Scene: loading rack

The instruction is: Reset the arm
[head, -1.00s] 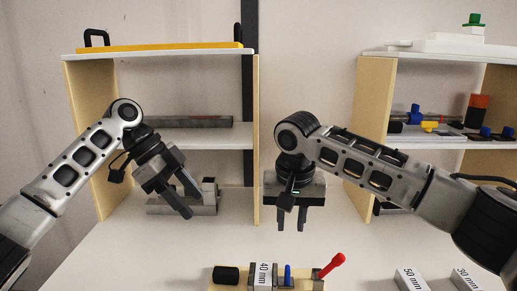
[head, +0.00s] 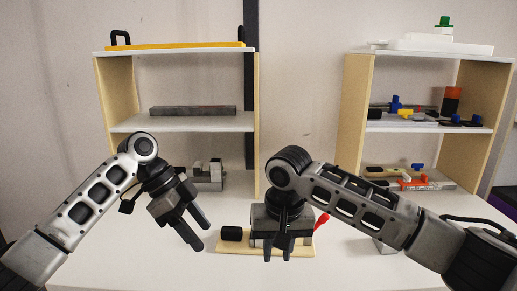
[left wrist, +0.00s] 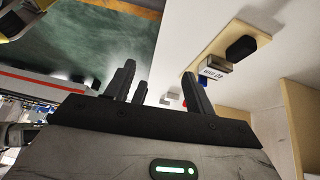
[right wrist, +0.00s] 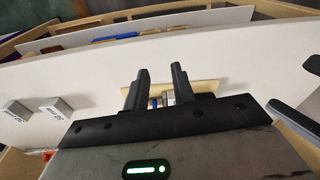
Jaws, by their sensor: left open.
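My left gripper (head: 202,233) is open and empty above the white table, left of the wooden board. Its two fingers also show apart in the left wrist view (left wrist: 160,95). My right gripper (head: 277,256) hangs fingers-down in front of the wooden board (head: 304,251) and hides much of it. Its fingers stand apart with nothing gripped in the right wrist view (right wrist: 158,80). The board carries a black cylinder (head: 232,234), a red-handled part (head: 321,221) and a labelled grey block (left wrist: 214,67). I cannot tell the exact height of either gripper above the table.
A left shelf (head: 186,123) bears a yellow tray (head: 180,45) and a grey bar (head: 193,110), with a grey fixture (head: 209,177) below. A right shelf (head: 346,110) holds tools and an orange-black cylinder (head: 451,101). Two labelled grey blocks (right wrist: 57,107) lie on the table.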

